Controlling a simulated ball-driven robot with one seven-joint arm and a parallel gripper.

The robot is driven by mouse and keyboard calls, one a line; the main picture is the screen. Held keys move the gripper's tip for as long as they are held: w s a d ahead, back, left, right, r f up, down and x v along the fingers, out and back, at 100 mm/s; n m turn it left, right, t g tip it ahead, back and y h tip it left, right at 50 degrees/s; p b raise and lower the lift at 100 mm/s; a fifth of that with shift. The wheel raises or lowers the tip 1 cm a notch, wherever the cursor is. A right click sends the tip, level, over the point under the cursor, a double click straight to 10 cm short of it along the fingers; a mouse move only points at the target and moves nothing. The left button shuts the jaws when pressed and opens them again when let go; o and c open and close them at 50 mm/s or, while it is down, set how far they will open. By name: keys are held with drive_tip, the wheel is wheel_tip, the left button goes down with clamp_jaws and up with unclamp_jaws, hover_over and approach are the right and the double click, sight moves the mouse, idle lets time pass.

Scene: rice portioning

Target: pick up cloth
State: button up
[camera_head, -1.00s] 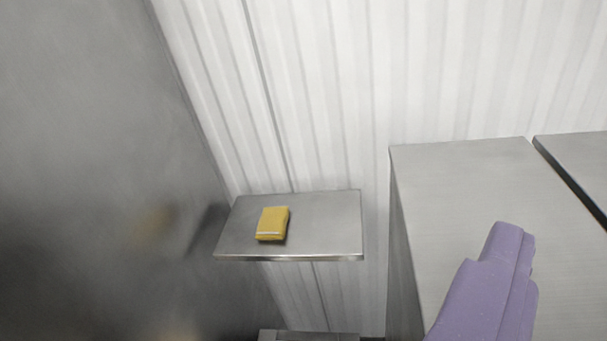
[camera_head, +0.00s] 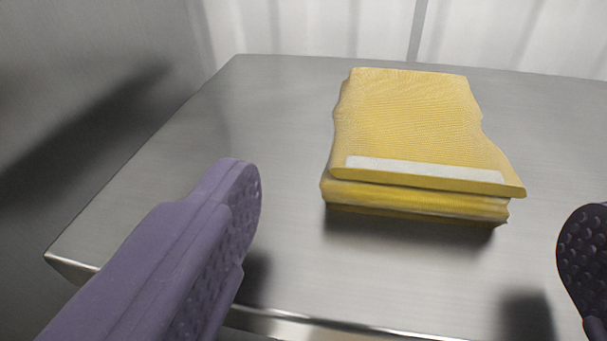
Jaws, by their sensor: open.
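The yellow cloth (camera_head: 415,125) lies folded in a thick stack on a metal shelf (camera_head: 265,130). A white strip runs along its near edge. My gripper (camera_head: 415,215) is open, with one purple finger at the lower left and the other at the right edge of the picture. The cloth is ahead of the fingers, between their lines, and neither finger touches it. The fingers are over the shelf's near part, and their shadows fall on it.
A grey metal wall (camera_head: 90,90) stands close on the left of the shelf. A white ribbed wall (camera_head: 500,35) is behind it. The shelf's front edge (camera_head: 330,328) runs below the fingers. The shelf top around the cloth is bare.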

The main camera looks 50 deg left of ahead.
sight(416, 125)
drive_tip(key=shift+w+a+f, duration=0.1)
drive_tip(key=shift+w+a, duration=0.05)
drive_tip(key=shift+a, duration=0.3)
drive_tip(key=x, duration=0.6)
drive_tip(key=shift+w+d, duration=0.2)
drive_tip(key=shift+w, duration=0.3)
drive_tip(key=shift+r, duration=0.2)
drive_tip(key=c, duration=1)
drive_tip(key=shift+o, duration=0.2)
